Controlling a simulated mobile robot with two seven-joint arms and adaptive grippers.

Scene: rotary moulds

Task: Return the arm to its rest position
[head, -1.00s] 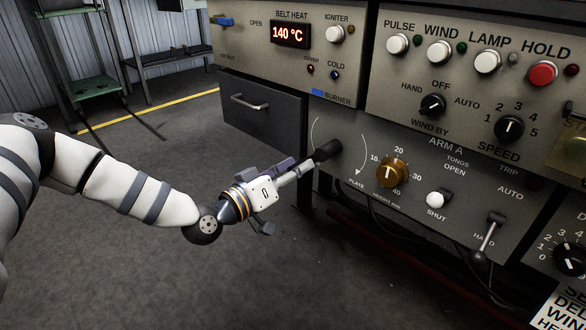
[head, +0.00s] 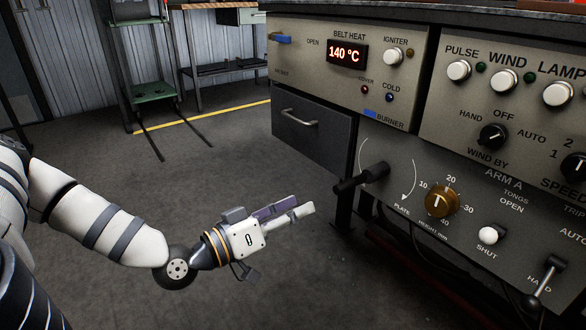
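My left arm (head: 125,238) comes in from the left, bent low over the floor, white with grey bands. Its gripper (head: 296,210) is in front of the machine's lower panel, pointing right and slightly up. Two finger bars, one purplish and one pale, lie close side by side. The gap between them is not clear from this side, and nothing shows held in them. The black plate handle (head: 360,180) sticks out of the panel to the right of the fingertips, with clear space between. My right gripper is out of view.
The control panel (head: 480,205) with a brass height dial (head: 441,201), a white tongs knob (head: 488,235) and a hand lever (head: 545,275) fills the right. A grey drawer (head: 312,135) is behind the gripper. Open floor (head: 215,145) lies left, with a green stand (head: 153,92) farther back.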

